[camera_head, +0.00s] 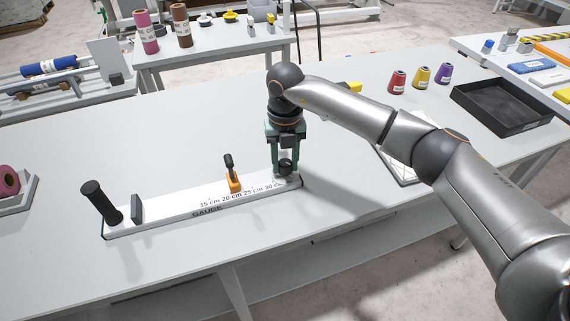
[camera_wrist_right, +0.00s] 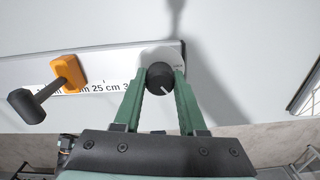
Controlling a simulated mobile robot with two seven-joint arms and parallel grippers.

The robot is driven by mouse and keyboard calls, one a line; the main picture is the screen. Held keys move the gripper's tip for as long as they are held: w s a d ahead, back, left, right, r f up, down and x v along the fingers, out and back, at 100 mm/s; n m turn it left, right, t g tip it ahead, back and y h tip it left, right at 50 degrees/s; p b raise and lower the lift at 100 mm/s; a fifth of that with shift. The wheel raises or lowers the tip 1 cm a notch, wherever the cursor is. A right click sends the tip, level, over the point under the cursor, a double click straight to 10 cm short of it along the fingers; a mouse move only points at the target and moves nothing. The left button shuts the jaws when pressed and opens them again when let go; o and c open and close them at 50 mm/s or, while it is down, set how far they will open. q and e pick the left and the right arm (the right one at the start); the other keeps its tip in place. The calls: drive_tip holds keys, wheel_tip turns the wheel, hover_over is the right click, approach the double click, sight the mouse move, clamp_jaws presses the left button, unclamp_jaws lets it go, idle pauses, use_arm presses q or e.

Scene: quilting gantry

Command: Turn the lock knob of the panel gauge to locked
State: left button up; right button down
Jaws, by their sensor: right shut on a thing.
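The panel gauge (camera_head: 160,219) is a long white bar with centimetre marks, lying on the grey table. The black lock knob (camera_wrist_right: 160,76) is at the gauge's right end and has a white pointer line, which points down and right in the right wrist view. My right gripper (camera_head: 285,168) comes down from above and is shut on the knob, a green finger at each side. My left gripper is not in view.
A black tray (camera_head: 505,106) and several thread spools, one of them red (camera_head: 397,82), are at the back right of the table. A white pad (camera_head: 405,166) lies partly behind my right arm.

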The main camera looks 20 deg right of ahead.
drive_tip(key=n+b, duration=0.1)
drive_tip(key=n, duration=0.3)
drive_tip(key=shift+n+b, duration=0.35)
drive_tip(key=shift+n, duration=0.05)
drive_tip(key=n+b, duration=0.1)
drive_tip(key=n, duration=0.2)
drive_tip(key=shift+n+b, duration=0.3)
drive_tip(key=shift+n, duration=1.4)
drive_tip(key=shift+c, duration=2.3)
unclamp_jaws()
drive_tip(key=shift+r, duration=0.1)
